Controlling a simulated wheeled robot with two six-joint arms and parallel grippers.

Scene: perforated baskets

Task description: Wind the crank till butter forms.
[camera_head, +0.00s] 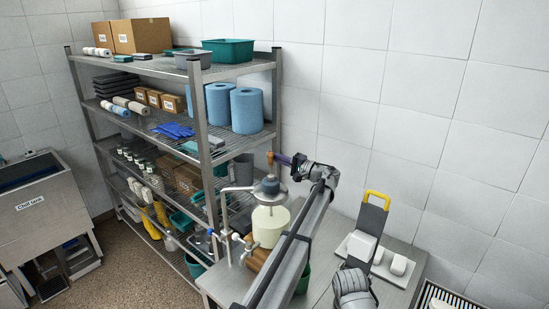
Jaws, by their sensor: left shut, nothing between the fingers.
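The churn is a pale cream vessel (268,229) with a grey metal top (269,188), standing on the metal table. A small brown knob (270,158) rises above its top and looks like the crank's handle. My left gripper (277,158) is shut and empty, with its dark purple fingers pointing left at the knob. Its tips are beside the knob; whether they touch it I cannot tell. My left forearm crosses in front of the churn's right side. The inside of the churn is hidden, so no butter in it can be seen.
A wire shelf rack (204,158) full of tubs, boxes and blue rolls stands close behind and left of the churn. A tiled wall closes the back.

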